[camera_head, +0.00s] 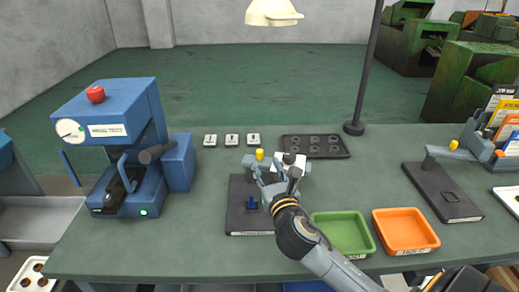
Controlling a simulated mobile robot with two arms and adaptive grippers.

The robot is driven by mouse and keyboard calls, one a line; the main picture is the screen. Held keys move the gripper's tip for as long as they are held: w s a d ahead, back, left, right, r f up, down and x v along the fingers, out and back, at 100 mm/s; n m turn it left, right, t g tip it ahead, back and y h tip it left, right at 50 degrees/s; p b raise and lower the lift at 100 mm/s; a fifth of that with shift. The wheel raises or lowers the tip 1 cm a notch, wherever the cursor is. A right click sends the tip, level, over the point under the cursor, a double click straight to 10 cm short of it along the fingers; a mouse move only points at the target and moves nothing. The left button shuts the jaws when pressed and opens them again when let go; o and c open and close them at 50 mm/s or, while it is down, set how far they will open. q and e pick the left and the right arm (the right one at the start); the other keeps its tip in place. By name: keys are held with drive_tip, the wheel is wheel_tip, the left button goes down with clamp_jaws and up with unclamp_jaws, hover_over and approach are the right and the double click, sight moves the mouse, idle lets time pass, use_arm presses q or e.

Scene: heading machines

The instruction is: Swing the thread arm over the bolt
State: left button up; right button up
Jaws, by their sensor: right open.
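A dark gauge plate (238,212) lies in the middle of the bench. A small blue piece (252,204) stands on it; I cannot tell whether a bolt sits there. At the plate's back edge is a grey arm fitting with a yellow knob (259,154), partly hidden by my gripper. My right gripper (275,170) is open, just right of the knob, over the plate's back right part. I cannot tell whether it touches the fitting. A similar dark plate (455,208) at the right has a grey arm (437,151) with a yellow knob. My left gripper is not in view.
A blue head tester (110,130) stands at the left. Behind the middle plate are several white labelled blocks (231,140) and a black tray with holes (315,146). A green bin (343,233) and an orange bin (404,232) sit right of my forearm. A lamp post (366,70) rises behind.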

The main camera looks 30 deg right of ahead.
sight(260, 153)
drive_tip(key=x, duration=0.8)
drive_tip(key=shift+w+f, duration=0.1)
drive_tip(key=shift+f, duration=0.05)
drive_tip(key=shift+c, duration=0.6)
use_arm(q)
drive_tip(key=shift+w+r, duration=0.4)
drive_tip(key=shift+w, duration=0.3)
use_arm(e)
clamp_jaws()
